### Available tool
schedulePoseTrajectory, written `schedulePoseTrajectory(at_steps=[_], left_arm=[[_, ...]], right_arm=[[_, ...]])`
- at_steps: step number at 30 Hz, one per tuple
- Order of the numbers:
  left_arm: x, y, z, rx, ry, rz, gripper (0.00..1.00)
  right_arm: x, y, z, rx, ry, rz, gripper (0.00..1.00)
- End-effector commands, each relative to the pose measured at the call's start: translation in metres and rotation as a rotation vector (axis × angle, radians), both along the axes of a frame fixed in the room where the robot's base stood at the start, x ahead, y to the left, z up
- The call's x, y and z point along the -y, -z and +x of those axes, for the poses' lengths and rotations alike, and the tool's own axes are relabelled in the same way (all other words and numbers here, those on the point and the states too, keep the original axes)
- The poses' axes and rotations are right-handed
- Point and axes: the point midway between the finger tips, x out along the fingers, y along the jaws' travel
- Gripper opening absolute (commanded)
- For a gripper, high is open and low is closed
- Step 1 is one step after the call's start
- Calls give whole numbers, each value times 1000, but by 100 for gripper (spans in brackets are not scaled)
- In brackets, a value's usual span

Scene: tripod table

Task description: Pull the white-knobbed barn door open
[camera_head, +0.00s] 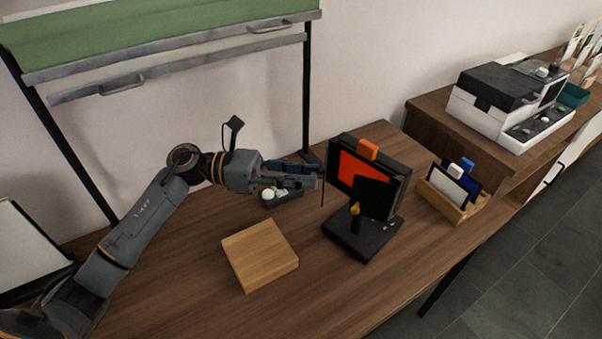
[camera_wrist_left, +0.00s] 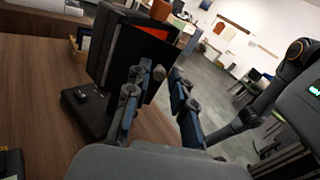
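A black lamp-like device (camera_head: 362,178) with an orange panel face stands upright on a black base (camera_head: 362,236) on the wooden table. An orange knob tops it, and a yellow knob sits in front of a dark square flap. A thin dark flap (camera_head: 323,185) shows nearly edge-on at its left side. No clearly white knob shows in the head view. My left gripper (camera_head: 314,176) reaches that left edge from the left. In the left wrist view its fingers (camera_wrist_left: 160,76) are apart, around or just before a small greyish rounded knob (camera_wrist_left: 154,86); contact cannot be told.
A wooden block (camera_head: 260,252) lies in front of my left gripper. A small dark item with white balls (camera_head: 280,199) sits behind it. A wooden holder with cards (camera_head: 455,190) stands right of the device. A white-and-black machine (camera_head: 510,100) is on the raised shelf.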

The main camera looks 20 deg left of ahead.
Motion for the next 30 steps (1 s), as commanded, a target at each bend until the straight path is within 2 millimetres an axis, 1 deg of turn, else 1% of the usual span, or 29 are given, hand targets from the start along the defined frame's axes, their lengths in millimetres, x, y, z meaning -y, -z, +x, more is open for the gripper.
schedulePoseTrajectory(at_steps=[5, 7, 11, 14, 21, 24, 27, 30], left_arm=[[0, 0, 0, 1, 0, 0, 24], [-1, 0, 0, 0, 0, 0, 24], [-10, 1, -1, -2, -2, 1, 24], [-26, 1, -4, -1, -4, 2, 24], [-77, 1, -13, -3, -3, 3, 24], [-94, 1, -17, -2, -3, 2, 24], [-107, 1, -20, -1, -1, 2, 24], [-115, 0, -21, 0, -1, 1, 24]], right_arm=[[-1, 0, 0, 0, -3, 2, 57], [-5, 0, -1, -1, -6, 5, 57], [-5, 0, -2, -2, -5, 6, 57], [-4, 0, -2, -3, -4, 5, 57], [-4, 0, -3, -4, -3, 4, 57], [-4, 0, -3, -4, -2, 4, 57], [-4, 0, -3, -4, -2, 4, 57], [-4, 0, -3, -4, -2, 4, 57]])
